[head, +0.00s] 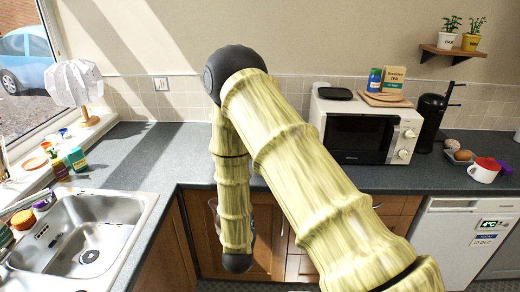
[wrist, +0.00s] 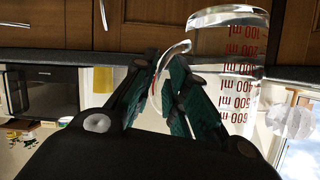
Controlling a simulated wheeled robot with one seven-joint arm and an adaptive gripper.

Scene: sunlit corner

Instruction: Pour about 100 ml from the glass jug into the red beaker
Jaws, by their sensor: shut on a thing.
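The glass jug (wrist: 236,70) with red ml marks shows in the wrist view, which is upside down; by its marks the jug is about upright. My gripper (wrist: 170,62) is shut on its curved clear handle (wrist: 176,48). How much liquid is in the jug I cannot tell. In the head view a slip of the jug (head: 214,214) shows beside my arm, in front of the cupboards; my arm hides most of it and the gripper.
A microwave (head: 362,132) stands on the back counter, with a black bottle-like appliance (head: 432,122) to its right. Brown eggs in a tray (head: 462,156) lie near the white cup. A steel sink (head: 85,235) is at left. The counter corner (head: 150,150) is clear.

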